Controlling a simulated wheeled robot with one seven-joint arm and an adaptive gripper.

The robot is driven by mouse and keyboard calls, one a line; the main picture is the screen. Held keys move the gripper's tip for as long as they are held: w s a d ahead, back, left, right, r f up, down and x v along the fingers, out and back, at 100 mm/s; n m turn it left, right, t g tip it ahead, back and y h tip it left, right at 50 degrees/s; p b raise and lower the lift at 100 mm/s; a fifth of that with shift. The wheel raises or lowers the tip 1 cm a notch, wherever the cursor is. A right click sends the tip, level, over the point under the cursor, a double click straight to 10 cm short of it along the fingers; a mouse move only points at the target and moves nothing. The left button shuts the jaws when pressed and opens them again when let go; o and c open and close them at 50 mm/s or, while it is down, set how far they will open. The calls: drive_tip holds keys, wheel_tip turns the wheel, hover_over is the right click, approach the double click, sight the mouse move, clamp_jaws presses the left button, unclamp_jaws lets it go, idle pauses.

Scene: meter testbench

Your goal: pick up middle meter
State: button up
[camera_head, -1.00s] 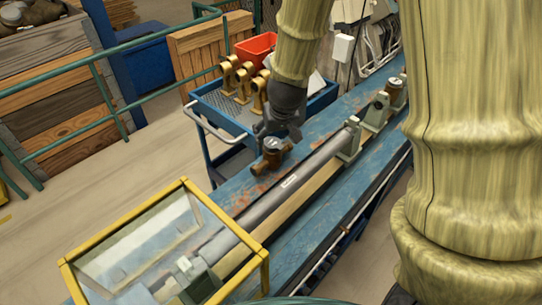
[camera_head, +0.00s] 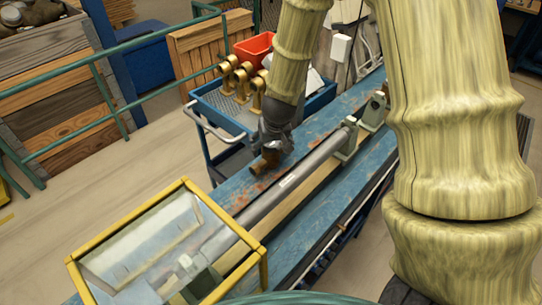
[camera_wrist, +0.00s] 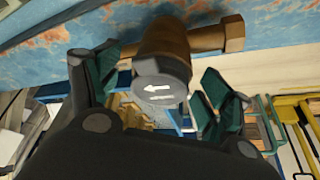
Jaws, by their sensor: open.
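A brass meter (camera_head: 265,163) sits on the blue bench beside the long grey pipe, its top largely hidden by my gripper in the head view. In the wrist view the meter (camera_wrist: 165,45) shows a brown body with a pipe end to the right and a grey round lid marked with a white arrow. My gripper (camera_head: 272,146) is directly over it. In the wrist view its green-padded fingers (camera_wrist: 160,84) are spread, one on each side of the lid, with visible gaps. Contact cannot be seen.
The blue bench (camera_head: 227,191) carries a long grey pipe (camera_head: 285,185) close beside the meter. A yellow-framed clear guard (camera_head: 184,181) stands at the near end. Behind, a blue trolley (camera_head: 205,110) holds several brass meters (camera_head: 242,80) and a red bin (camera_head: 254,48).

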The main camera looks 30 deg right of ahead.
drive_tip(key=shift+s+r, duration=0.1)
clamp_jaws()
drive_tip(key=shift+r, duration=0.1)
idle(0.4)
